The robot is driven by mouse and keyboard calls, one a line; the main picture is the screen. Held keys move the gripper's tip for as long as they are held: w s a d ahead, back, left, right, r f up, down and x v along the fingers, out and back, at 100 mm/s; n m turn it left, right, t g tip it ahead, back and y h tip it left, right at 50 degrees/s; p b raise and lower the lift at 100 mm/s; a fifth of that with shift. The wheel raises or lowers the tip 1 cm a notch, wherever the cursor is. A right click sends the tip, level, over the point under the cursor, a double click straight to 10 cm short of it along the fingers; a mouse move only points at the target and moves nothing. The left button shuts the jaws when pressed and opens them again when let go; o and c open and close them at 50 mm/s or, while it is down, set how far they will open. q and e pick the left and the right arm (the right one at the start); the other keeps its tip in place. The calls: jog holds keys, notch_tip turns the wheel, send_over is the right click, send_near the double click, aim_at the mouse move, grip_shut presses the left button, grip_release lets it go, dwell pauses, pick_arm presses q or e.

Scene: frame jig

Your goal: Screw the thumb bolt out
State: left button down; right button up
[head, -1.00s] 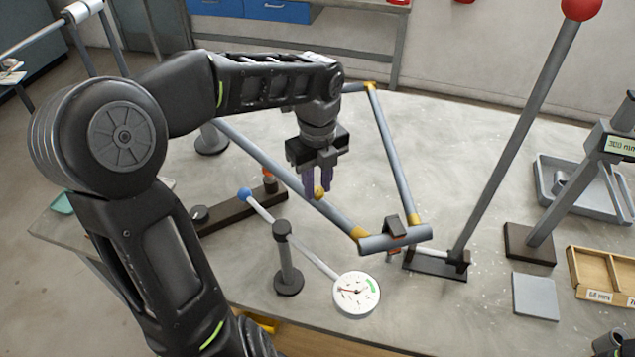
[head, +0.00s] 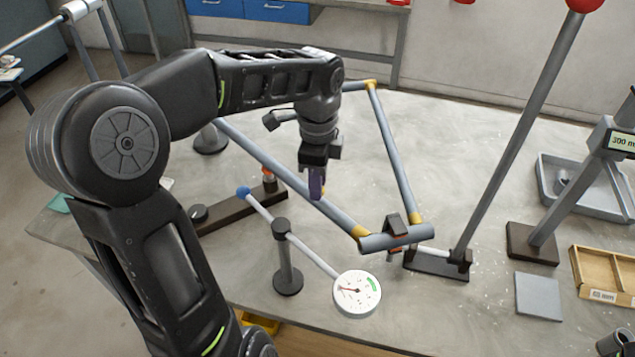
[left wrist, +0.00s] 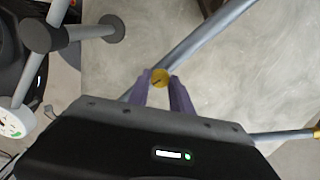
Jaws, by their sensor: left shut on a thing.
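The thumb bolt (left wrist: 160,77) shows in the left wrist view as a small yellow disc with a dark slot mark. It sits at the grey tube of the frame (left wrist: 205,38). My left gripper (left wrist: 160,80) has its purple fingers on either side of the bolt head, shut on it. In the head view my left gripper (head: 316,192) points down at the long tube of the frame (head: 270,162), fingers seen nearly edge-on, and the bolt is hidden there. My right gripper is in no view.
A dial gauge (head: 357,293) on a post with a blue-ended lever (head: 243,192) stands in front of the tube. A dark bar (head: 235,212) lies to its left. A tall rod with a red ball (head: 520,130) leans at right, near a wooden tray (head: 607,270).

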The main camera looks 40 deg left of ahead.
pick_arm(q)
jog(key=n+b, duration=0.1)
jog(key=n, duration=0.5)
jog(key=n+b, duration=0.1)
jog(key=n, duration=0.4)
jog(key=shift+n, duration=0.4)
jog(key=n, duration=0.6)
jog(key=shift+b, duration=0.4)
jog(key=n, duration=0.6)
jog(key=shift+f, duration=0.1)
jog(key=c, duration=1.1)
grip_release()
jog(key=shift+c, duration=0.2)
